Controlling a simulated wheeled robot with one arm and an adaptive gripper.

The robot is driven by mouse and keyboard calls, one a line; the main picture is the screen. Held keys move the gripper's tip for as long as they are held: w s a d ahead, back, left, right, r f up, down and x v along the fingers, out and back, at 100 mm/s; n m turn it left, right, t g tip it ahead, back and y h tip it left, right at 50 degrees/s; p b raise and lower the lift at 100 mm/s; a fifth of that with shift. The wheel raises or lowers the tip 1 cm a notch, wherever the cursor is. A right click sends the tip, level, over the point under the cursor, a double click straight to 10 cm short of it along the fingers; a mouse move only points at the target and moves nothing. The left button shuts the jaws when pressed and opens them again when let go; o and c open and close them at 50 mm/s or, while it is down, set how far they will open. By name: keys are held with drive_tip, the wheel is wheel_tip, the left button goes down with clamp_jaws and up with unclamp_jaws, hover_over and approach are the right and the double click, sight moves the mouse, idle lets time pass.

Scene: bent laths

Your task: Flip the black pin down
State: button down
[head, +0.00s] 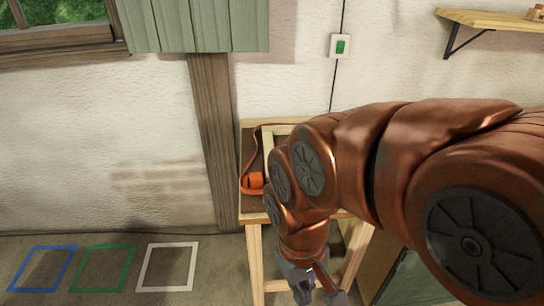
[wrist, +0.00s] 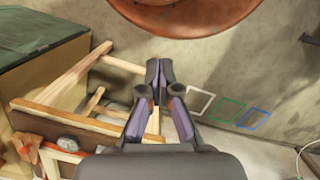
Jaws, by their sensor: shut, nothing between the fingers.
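I cannot make out a black pin in either view. A wooden bench (head: 249,217) stands against the wall in the head view, largely covered by my arm. On its top lies an orange block (head: 254,181) with an orange strap. My gripper (head: 303,290) hangs low in front of the bench, near the bottom edge. In the wrist view my gripper (wrist: 156,70) has its dark fingers together, with nothing held. The bench's wooden frame (wrist: 65,119) shows left of the fingers, with a small grey round piece (wrist: 68,144) near it. The fingers appear apart from these.
Blue (head: 42,270), green (head: 104,269) and white (head: 167,267) outlined squares mark the floor at left, which is clear. A green cabinet (head: 408,280) stands right of the bench. A wall switch (head: 340,46) and a wooden shelf (head: 490,19) are above.

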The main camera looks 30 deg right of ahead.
drive_tip(key=shift+a, duration=0.1)
drive_tip(key=w+d+r+m, duration=0.3)
drive_tip(key=w+m, duration=0.1)
drive_tip(key=w, duration=0.4)
drive_tip(key=w+d+r+m+t, duration=0.1)
drive_tip(key=w+d+r+m, duration=0.25)
drive_tip(key=w, duration=0.45)
drive_tip(key=w+d+r+m, duration=0.2)
drive_tip(key=w+m, duration=0.2)
drive_tip(key=w, duration=0.4)
drive_tip(key=w+d+m+t, duration=0.1)
drive_tip(key=w+d+m, duration=1)
drive_tip(key=w+d, duration=0.3)
drive_tip(key=shift+d+r+y+b, duration=0.25)
drive_tip(key=shift+d+y+b, duration=0.15)
drive_tip(key=shift+d, duration=0.85)
drive_tip(key=shift+f, duration=0.15)
